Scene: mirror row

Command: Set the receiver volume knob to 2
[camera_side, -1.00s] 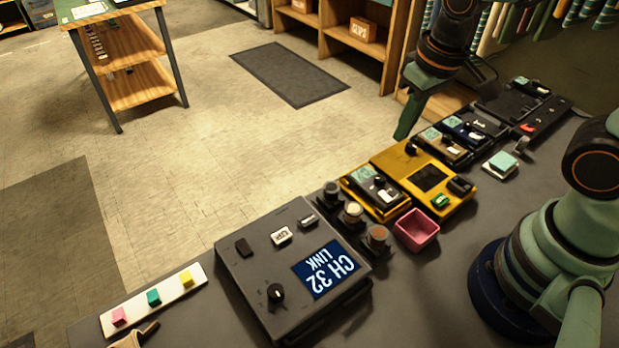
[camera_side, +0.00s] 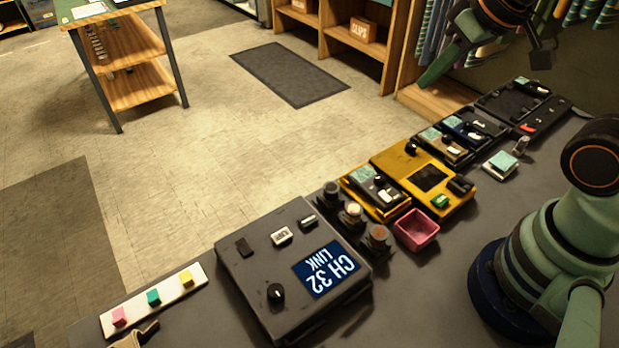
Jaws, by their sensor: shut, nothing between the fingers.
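A yellow box (camera_side: 398,160) farther back also carries a small black knob (camera_side: 411,148) and a dark screen. I cannot tell from lettering which box is the receiver, and no knob scale is readable. My gripper (camera_side: 430,80) is at the upper right, raised above and beyond the yellow box. It is shut and empty, apart from every knob.
A pink bin (camera_side: 416,230) and several black posts (camera_side: 352,213) stand between the boxes. A white strip with coloured blocks (camera_side: 153,298) lies at the lower left. More small devices (camera_side: 465,132) line the counter toward the back right.

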